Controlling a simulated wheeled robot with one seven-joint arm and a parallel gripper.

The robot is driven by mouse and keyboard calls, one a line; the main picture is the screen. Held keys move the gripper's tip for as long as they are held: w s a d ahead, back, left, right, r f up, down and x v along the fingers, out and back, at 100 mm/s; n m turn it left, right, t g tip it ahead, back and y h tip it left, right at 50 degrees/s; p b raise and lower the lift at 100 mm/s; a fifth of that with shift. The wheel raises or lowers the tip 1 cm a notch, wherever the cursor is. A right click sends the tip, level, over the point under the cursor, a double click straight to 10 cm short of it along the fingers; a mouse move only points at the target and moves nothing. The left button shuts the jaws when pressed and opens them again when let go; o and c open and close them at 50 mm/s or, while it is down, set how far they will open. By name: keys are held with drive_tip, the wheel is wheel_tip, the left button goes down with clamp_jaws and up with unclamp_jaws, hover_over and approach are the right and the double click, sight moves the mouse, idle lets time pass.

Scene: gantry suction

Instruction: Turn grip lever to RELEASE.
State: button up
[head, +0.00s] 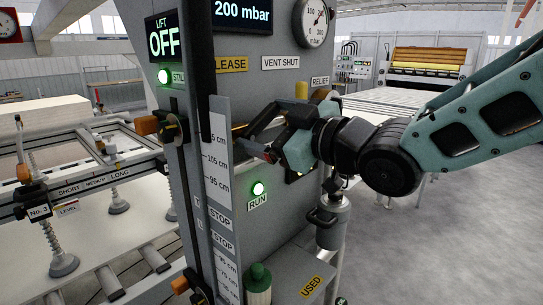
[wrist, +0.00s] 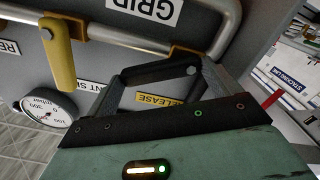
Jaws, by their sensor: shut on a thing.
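My gripper (head: 251,139) is at the grey control column (head: 283,210), below the yellow RELEASE label (head: 232,65) in the head view. Its jaws are shut on the grip lever, which the fingers and arm largely hide in the head view. In the wrist view, a dark bar (wrist: 155,73) with a round pin lies across the space between my fingers; I cannot tell clearly how much of it is lever. The RELEASE label (wrist: 158,99) shows just behind it, and a white GRIP label (wrist: 146,9) is at the top. The lever's exact angle is unclear.
A yellow handle (wrist: 60,50) and a pressure gauge (wrist: 48,108) are near my fingers. A metal tube (wrist: 120,38) runs across the panel. A suction frame (head: 75,185) stands left. The LIFT display (head: 165,38) reads OFF; the RUN lamp (head: 258,188) is green. The floor at right is clear.

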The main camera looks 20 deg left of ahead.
sight(256, 119)
drive_tip(key=n+b, duration=0.1)
drive_tip(key=b, duration=0.1)
drive_tip(key=n+b, duration=0.2)
drive_tip(key=shift+s+a, duration=0.1)
drive_tip(key=shift+s, duration=0.2)
drive_tip(key=n+b, duration=0.2)
drive_tip(key=b, duration=0.1)
drive_tip(key=s+n+b, duration=0.1)
drive_tip(key=b, duration=0.1)
drive_tip(key=shift+a+r+n, duration=0.15)
drive_tip(key=shift+r+n, duration=0.15)
drive_tip(key=shift+r, duration=0.05)
drive_tip(key=n+b, duration=0.2)
drive_tip(key=s+n+b, duration=0.1)
drive_tip(key=b, duration=0.1)
drive_tip(key=n+b, duration=0.1)
drive_tip(key=n, duration=0.1)
drive_tip(key=shift+s+a+r+n+b, duration=0.25)
drive_tip(key=shift+a+r+n+b, duration=0.05)
drive_tip(key=shift+a+r+b, duration=0.1)
drive_tip(key=o, duration=1.1)
drive_tip(key=shift+o, duration=0.2)
drive_tip(key=v, duration=1.7)
drive_tip(key=shift+d, duration=0.25)
